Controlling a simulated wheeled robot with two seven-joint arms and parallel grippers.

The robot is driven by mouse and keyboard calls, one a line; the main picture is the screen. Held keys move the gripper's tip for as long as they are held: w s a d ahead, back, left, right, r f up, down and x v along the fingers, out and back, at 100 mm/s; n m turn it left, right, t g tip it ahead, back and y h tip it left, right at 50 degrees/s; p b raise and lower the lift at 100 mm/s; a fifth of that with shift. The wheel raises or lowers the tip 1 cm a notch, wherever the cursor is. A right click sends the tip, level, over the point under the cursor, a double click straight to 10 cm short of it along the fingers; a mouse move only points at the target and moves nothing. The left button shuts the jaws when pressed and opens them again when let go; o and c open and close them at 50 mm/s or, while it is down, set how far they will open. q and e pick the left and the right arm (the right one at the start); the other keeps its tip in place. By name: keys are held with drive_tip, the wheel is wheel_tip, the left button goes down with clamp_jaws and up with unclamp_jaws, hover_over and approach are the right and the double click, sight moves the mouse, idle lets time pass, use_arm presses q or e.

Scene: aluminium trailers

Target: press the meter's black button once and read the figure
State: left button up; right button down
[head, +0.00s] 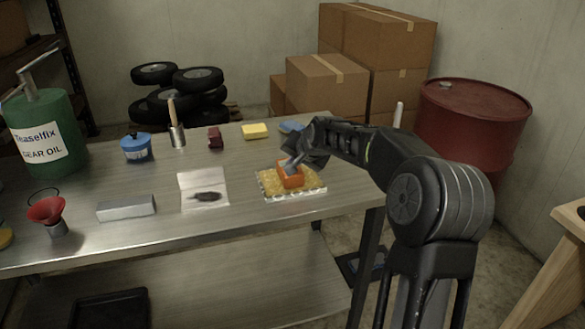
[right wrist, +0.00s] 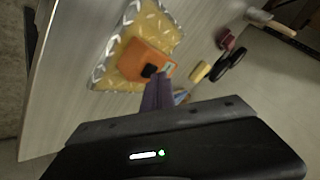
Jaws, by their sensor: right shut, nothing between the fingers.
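The meter also shows in the right wrist view (right wrist: 128,58). Its black button (right wrist: 149,71) sits near the meter's edge, with a small pale patch beside it that may be the display; no figure is legible. My right gripper (head: 292,166) is shut and empty, pointing down at the meter. In the wrist view its fingertips (right wrist: 156,84) are right by the button; I cannot tell whether they touch it. My left gripper is not seen.
The workbench (head: 150,235) also holds a white sheet (head: 190,180) with a dark smear, a grey bar (head: 126,208), a red funnel (head: 46,209), a blue can (head: 136,149) and a yellow block (head: 255,131). A red barrel (head: 470,120) and cardboard boxes (head: 326,85) stand behind.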

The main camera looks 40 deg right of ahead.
drive_tip(key=shift+r+p, duration=0.35)
drive_tip(key=shift+r, duration=0.3)
drive_tip(key=shift+r+p, duration=1.75)
drive_tip(key=shift+r, duration=0.8)
